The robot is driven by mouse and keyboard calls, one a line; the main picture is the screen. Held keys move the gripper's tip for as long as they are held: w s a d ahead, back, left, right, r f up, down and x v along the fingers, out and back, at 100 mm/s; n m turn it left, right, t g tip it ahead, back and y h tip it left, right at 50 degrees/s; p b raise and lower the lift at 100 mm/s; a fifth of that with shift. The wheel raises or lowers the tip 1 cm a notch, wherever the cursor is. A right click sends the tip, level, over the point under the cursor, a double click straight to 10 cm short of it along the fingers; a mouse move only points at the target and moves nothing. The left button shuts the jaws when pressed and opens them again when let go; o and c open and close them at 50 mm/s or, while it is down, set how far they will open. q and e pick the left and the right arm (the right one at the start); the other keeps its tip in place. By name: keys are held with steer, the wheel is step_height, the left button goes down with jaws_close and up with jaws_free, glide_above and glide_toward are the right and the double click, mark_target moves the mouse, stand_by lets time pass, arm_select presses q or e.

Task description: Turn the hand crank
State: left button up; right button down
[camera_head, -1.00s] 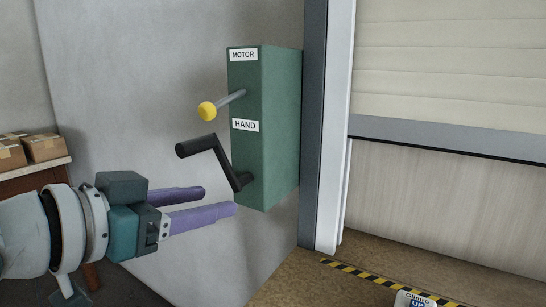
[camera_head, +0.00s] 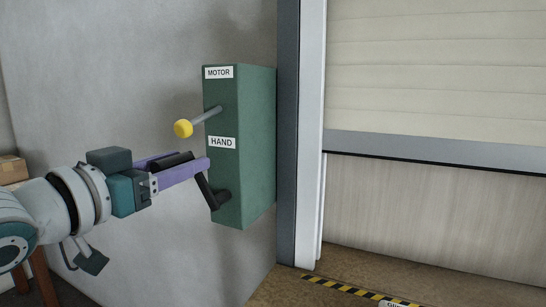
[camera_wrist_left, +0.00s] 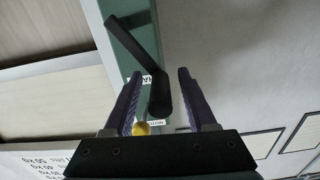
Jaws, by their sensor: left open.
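A green box (camera_head: 258,150) with MOTOR and HAND labels is fixed to the wall. A lever with a yellow knob (camera_head: 183,128) sticks out between the labels. Below it is the black hand crank (camera_head: 207,190), its handle pointing out towards me. My left gripper (camera_head: 192,166) is open, with its purple fingers on either side of the crank handle, which partly hides behind the near finger. My right gripper is not in view.
A shutter (camera_head: 430,80) hangs partly raised on the right, beside its white and grey guide rail (camera_head: 310,130). Yellow-black tape (camera_head: 340,288) marks the floor. A cardboard box (camera_head: 12,168) sits at the far left. The yellow knob is close above the gripper.

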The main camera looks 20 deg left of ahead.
arm_select(q)
steer(key=shift+w, duration=0.65)
jaws_close()
steer(key=shift+f, duration=0.1)
stand_by(0.9)
